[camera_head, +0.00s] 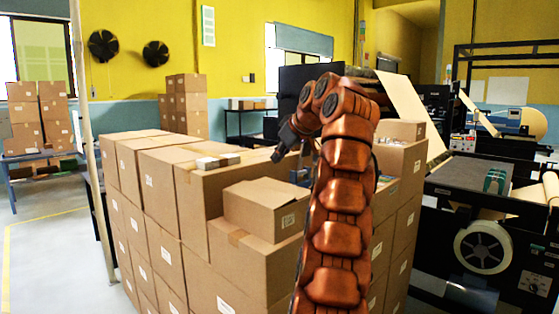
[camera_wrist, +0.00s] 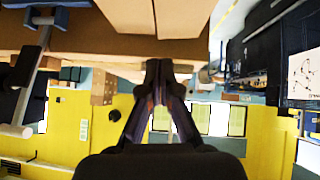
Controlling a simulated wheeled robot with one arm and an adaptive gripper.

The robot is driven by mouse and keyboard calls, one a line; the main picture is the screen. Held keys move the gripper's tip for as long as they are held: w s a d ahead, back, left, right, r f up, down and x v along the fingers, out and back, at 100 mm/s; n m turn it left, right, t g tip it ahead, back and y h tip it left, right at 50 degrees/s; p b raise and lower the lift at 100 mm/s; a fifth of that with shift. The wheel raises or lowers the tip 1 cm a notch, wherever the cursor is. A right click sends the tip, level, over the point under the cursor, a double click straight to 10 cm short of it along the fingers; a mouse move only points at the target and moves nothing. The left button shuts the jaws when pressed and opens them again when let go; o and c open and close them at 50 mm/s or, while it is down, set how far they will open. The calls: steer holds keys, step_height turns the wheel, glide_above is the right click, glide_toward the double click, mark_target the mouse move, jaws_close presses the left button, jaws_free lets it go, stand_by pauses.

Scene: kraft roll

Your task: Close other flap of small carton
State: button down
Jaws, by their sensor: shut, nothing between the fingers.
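A small brown carton (camera_head: 265,210) with a white label sits on top of the carton stack, left of my arm. Its top looks flat in the head view, and I see no raised flap on it; my arm stands close to its right side. My gripper (camera_head: 277,157) is above and behind this carton, pointing left and down. In the wrist view my gripper's fingers (camera_wrist: 160,66) meet at the tips, empty, below tan cardboard faces (camera_wrist: 175,18) at the top of the picture. I cannot tell which carton those faces belong to.
Large taped cartons (camera_head: 170,165) fill the stack around it, with small boxes (camera_head: 210,162) lying on top at the back. Another carton (camera_head: 400,130) stands right of my arm. A black machine with a roll (camera_head: 483,247) is at the right. Open floor (camera_head: 50,260) lies left.

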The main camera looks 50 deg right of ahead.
mark_target(263, 188)
steer(key=b+x, duration=0.1)
steer(key=x, duration=0.1)
steer(key=b+x, duration=0.1)
steer(key=x, duration=0.2)
steer(key=s+f+b+x, duration=0.1)
steer(key=x, duration=0.2)
steer(key=shift+w+f, duration=0.1)
steer(key=shift+d+f+b, duration=0.15)
steer(key=shift+f+b, duration=0.45)
steer(key=shift+f, duration=0.4)
steer(key=shift+w+f, duration=0.1)
